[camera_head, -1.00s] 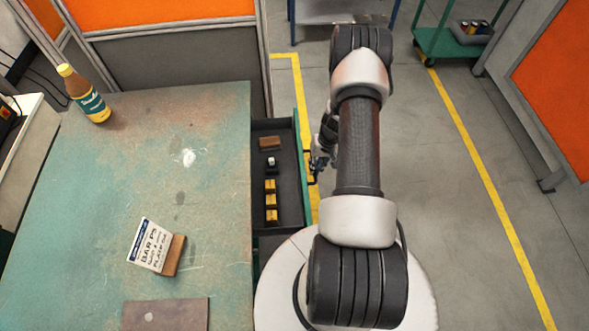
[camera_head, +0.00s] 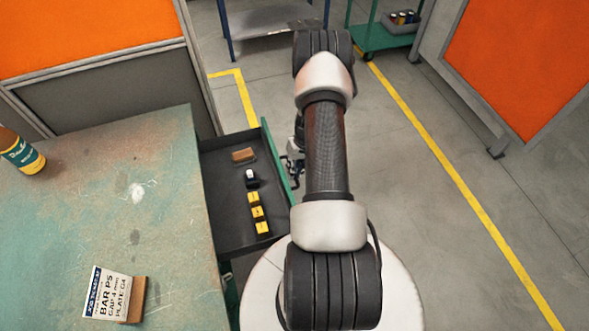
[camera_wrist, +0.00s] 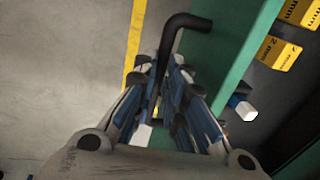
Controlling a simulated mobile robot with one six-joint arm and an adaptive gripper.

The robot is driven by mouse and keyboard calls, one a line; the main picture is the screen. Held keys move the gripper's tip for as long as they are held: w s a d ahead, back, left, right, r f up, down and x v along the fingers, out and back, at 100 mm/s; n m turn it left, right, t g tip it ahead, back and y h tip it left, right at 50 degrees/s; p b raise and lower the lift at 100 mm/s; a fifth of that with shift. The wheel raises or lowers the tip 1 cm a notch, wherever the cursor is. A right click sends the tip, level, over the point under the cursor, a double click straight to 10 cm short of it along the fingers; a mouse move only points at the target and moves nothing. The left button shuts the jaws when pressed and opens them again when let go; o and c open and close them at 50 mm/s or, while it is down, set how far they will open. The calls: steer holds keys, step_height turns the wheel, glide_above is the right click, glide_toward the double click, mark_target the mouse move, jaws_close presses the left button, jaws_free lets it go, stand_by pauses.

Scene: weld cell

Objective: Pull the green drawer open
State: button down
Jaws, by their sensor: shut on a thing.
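The green drawer (camera_head: 280,165) is open, sticking out from the right side of the green-topped bench. Its dark inside holds a brown block (camera_head: 243,155), a small black and white item (camera_head: 251,178) and a few yellow blocks (camera_head: 257,212). In the wrist view the drawer's green front (camera_wrist: 237,60) runs beside a black bar handle (camera_wrist: 182,22). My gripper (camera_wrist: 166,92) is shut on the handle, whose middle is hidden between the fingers. In the head view my gripper (camera_head: 294,165) is at the drawer's outer face, partly hidden by my arm.
A blue-legged table (camera_head: 270,20) and a green cart (camera_head: 385,38) stand at the back. Orange panels (camera_head: 525,60) bound the cell. Floor to the right is clear.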

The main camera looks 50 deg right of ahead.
steer(key=c, duration=1.7)
jaws_free()
steer(key=shift+o, duration=0.2)
step_height(320, 180, up, 12)
steer(key=s+d, duration=0.1)
steer(key=d, duration=0.1)
steer(key=shift+s, duration=0.15)
steer(key=shift+f, duration=0.1)
steer(key=shift+a, duration=0.1)
